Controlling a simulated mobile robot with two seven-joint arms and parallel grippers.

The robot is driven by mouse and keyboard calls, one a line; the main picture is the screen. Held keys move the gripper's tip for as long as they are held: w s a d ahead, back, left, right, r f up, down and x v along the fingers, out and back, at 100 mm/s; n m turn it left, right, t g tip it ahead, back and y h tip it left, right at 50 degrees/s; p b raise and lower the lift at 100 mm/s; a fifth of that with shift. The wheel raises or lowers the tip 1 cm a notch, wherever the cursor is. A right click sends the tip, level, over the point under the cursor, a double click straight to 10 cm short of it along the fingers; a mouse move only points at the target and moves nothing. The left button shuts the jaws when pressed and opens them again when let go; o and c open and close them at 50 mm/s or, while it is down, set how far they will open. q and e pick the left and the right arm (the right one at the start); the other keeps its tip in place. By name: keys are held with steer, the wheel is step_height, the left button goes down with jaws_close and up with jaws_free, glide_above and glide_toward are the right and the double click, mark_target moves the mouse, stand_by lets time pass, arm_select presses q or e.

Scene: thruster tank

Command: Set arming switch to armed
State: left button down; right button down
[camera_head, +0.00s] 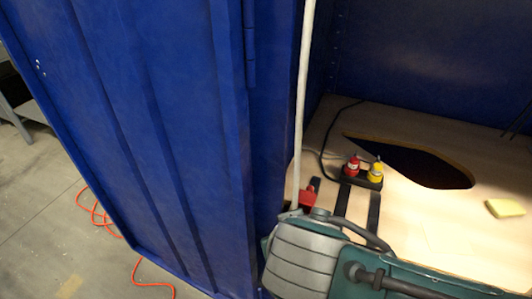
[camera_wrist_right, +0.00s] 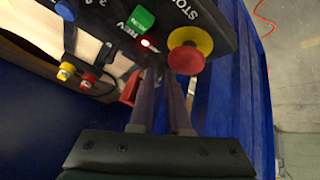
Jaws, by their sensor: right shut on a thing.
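In the right wrist view a dark control panel (camera_wrist_right: 115,22) runs across the top, with white lettering. It carries a green button (camera_wrist_right: 139,20), a blue button (camera_wrist_right: 66,72) and a small lit red-white spot. My right gripper (camera_wrist_right: 158,72) is shut, its fingertips at the panel's lower edge. What it grips is mostly hidden between the fingers. It may be the arming switch; no readable label or switch position shows. A red part (camera_wrist_right: 130,88) shows left of the fingers, partly covered; it also shows in the head view (camera_head: 309,194). My left gripper is not in view.
A red-and-yellow stop knob (camera_wrist_right: 189,50) sits close right of my fingers. A wooden surface (camera_head: 405,225) has a dark opening (camera_head: 415,164), a black block with red (camera_head: 352,166) and yellow (camera_head: 376,171) plugs, and a yellow pad (camera_head: 506,208). Blue cabinet walls (camera_head: 150,140) stand left.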

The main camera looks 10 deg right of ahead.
steer(key=c, duration=1.2)
jaws_free()
steer(key=p+v, duration=0.4)
steer(key=v, duration=0.6)
